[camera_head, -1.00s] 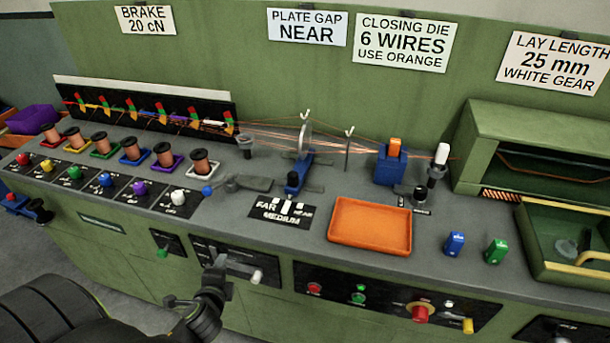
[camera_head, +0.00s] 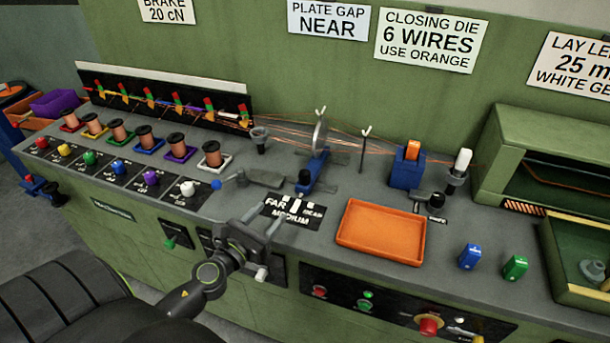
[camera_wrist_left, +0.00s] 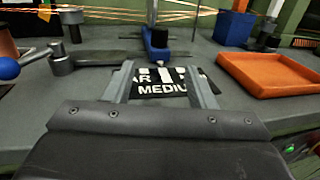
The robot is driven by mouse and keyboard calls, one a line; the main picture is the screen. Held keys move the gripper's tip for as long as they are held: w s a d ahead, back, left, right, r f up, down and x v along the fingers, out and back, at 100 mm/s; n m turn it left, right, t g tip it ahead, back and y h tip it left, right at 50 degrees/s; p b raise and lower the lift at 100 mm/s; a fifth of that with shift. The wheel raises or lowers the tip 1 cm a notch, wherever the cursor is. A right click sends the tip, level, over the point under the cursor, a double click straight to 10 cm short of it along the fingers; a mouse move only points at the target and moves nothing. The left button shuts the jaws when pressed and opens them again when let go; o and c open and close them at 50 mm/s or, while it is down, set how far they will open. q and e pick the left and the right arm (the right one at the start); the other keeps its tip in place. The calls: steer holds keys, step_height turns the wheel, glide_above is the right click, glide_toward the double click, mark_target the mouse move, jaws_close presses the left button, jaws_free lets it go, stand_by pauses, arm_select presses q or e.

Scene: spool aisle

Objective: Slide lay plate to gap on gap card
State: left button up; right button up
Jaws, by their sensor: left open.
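The lay plate (camera_head: 320,136) is a pale upright disc on a blue slide with a black knob (camera_head: 305,177), at mid-bench; thin copper wires run through it. The gap card (camera_head: 328,20) on the green wall reads PLATE GAP NEAR. A black scale (camera_head: 290,221) marked FAR, MEDIUM and NEAR lies in front of the slide. My left gripper (camera_head: 264,216) is open and empty at the bench's front, short of the knob. In the left wrist view its fingers (camera_wrist_left: 158,76) frame the scale, with the knob (camera_wrist_left: 159,36) beyond them. My right gripper is out of view.
An orange tray (camera_head: 381,232) lies right of the scale. A lever with a blue ball (camera_head: 216,185) is at the left, near several copper spools. A blue block with an orange insert (camera_head: 407,170) stands behind the tray. Blue and green pieces (camera_head: 470,257) stand further right.

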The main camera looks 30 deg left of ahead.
arm_select(q)
steer(key=shift+w+r, duration=0.15)
steer(key=shift+w, duration=0.25)
steer(key=p, duration=0.2)
glide_toward(302, 179)
steer(key=w, duration=0.2)
steer(key=shift+w+a, duration=0.1)
steer(key=shift+w, duration=0.3)
steer(key=w, duration=0.9)
steer(key=shift+a+b, duration=0.15)
steer(key=shift+b, duration=0.15)
jaws_close()
